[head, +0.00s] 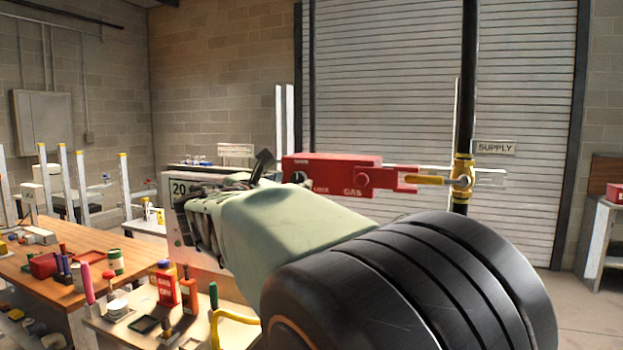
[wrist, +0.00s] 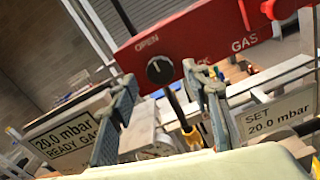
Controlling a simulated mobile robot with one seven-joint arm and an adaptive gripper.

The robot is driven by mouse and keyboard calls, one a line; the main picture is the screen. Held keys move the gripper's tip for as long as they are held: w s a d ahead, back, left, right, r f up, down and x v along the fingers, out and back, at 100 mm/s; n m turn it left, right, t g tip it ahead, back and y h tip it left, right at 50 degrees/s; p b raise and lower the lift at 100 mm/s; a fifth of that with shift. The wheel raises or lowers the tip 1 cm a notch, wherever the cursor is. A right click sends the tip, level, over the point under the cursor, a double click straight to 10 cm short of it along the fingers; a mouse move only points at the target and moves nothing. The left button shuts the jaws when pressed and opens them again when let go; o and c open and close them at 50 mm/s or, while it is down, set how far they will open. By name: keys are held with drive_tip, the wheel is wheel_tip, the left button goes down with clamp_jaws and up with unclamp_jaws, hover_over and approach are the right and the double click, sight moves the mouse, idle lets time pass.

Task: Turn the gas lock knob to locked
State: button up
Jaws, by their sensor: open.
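The gas lock knob (wrist: 159,69) is a small round black knob with a short white mark, on the face of a red box (wrist: 205,45). The word OPEN is printed above it, and a partly hidden word ending in K is to its right. The mark's exact direction is hard to tell. My gripper (wrist: 160,76) is open, with one finger to the left below the knob and one to the right. No contact with the knob is clear. In the head view the red box (head: 330,172) reads LOCK and GAS; my arm hides part of the area.
A yellow valve (head: 461,180) sits on a black vertical pipe right of the box, by a SUPPLY sign (head: 495,148). A wooden bench (head: 75,240) with bottles and tools stands at left. Pressure displays (wrist: 65,142) show below the box.

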sight(299, 180)
drive_tip(key=shift+x, duration=1.4)
drive_tip(key=shift+c, duration=0.6)
drive_tip(key=c, duration=1)
